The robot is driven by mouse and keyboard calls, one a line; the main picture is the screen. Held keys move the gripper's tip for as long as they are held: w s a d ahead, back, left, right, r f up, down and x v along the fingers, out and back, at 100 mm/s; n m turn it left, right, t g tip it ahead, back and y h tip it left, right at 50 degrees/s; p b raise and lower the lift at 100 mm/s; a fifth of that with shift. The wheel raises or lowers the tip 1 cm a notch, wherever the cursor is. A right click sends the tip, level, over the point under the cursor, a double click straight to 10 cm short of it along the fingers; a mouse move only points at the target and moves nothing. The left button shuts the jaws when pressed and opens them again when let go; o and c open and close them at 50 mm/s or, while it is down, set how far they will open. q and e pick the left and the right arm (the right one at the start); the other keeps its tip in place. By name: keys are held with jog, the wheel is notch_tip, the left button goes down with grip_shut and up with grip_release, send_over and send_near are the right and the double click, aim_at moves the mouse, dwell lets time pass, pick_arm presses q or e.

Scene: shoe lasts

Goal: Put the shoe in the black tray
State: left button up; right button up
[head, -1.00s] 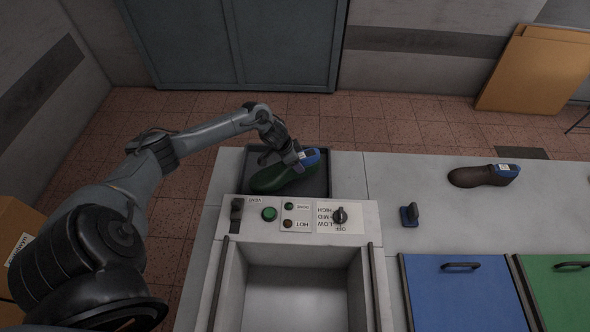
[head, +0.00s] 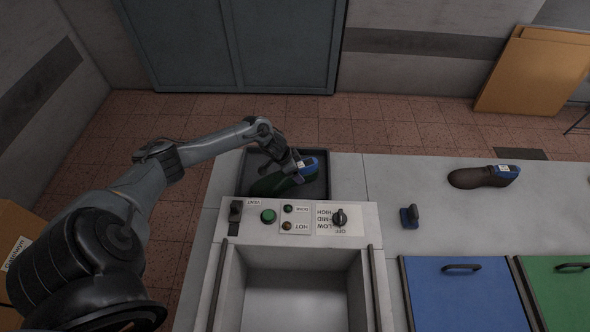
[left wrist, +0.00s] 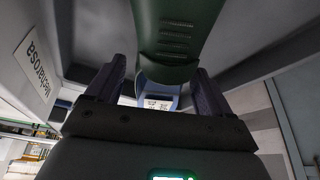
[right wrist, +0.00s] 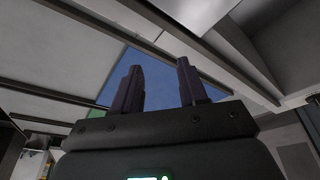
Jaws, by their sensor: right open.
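A dark green shoe last (head: 275,184) with a blue cuff end (head: 308,166) lies in the black tray (head: 236,186) at the back left of the bench, toe to the left. My left gripper (head: 298,170) is over its cuff end. In the left wrist view the fingers (left wrist: 158,88) stand apart, with gaps on both sides of the cuff (left wrist: 158,103), and the green body (left wrist: 175,35) lies beyond. Whether the sole rests fully on the tray floor is hard to see. My right gripper (right wrist: 160,85) shows only in its wrist view, open and empty.
A grey control panel (head: 300,218) with knobs stands just in front of the tray, above an open basin (head: 292,300). A brown shoe last (head: 470,178) and a small blue-black object (head: 410,216) are on the right. Blue (head: 465,295) and green (head: 560,285) lids lie at the front right.

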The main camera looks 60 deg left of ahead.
aim_at(283, 174)
pick_arm(q)
jog(key=shift+r, duration=0.1)
jog(key=p+v, duration=0.2)
jog(key=v, duration=0.8)
jog(key=shift+s+r, duration=0.2)
jog(key=shift+r, duration=0.1)
jog(key=shift+s+r, duration=0.25)
jog(key=shift+r, duration=0.3)
pick_arm(e)
jog(key=shift+r, duration=1.1)
